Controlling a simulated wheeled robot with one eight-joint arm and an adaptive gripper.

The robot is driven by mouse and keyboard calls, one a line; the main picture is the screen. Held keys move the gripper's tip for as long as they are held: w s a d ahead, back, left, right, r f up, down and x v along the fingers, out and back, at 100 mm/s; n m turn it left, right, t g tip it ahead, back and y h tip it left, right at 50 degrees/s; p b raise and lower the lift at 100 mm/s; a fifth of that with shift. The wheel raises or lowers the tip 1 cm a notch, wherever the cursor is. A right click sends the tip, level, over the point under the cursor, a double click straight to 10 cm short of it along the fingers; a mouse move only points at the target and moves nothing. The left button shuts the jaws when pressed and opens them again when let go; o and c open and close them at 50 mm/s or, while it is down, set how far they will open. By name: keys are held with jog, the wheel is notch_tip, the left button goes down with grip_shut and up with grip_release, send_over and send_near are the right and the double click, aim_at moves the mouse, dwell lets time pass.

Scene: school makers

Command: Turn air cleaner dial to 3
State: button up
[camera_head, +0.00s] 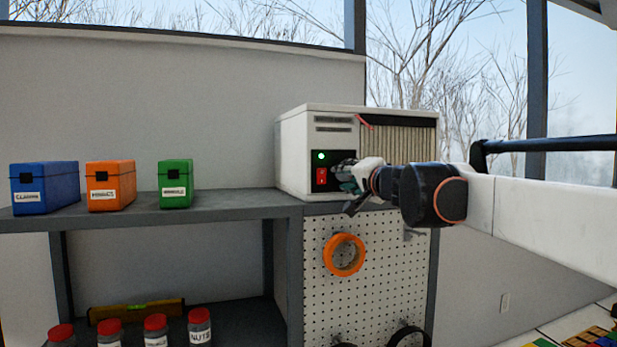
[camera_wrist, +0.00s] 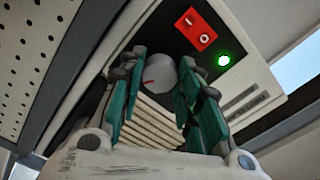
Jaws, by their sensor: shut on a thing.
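The air cleaner (camera_head: 299,140) is a white box with a pleated filter on its right front, standing on the grey shelf. Its dark control panel has a lit green light (camera_head: 321,156) and a red switch (camera_head: 321,177); both also show in the wrist view, the light (camera_wrist: 224,60) and the switch (camera_wrist: 195,28). The dial (camera_wrist: 160,74) is a round grey knob with a red pointer mark. My gripper (camera_wrist: 160,82) has its green fingers closed on both sides of the dial. In the head view, my gripper (camera_head: 350,184) hides the dial. The dial's numbers cannot be read.
Blue (camera_head: 45,188), orange (camera_head: 111,186) and green (camera_head: 175,183) cases stand on the shelf (camera_head: 240,200) to the left. A pegboard (camera_head: 385,265) below the air cleaner holds an orange ring (camera_head: 344,254). Red-lidded jars (camera_head: 200,327) and a yellow level (camera_head: 135,309) sit lower.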

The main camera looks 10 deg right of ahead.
jog(key=o, duration=1)
jog(key=shift+o, duration=0.2)
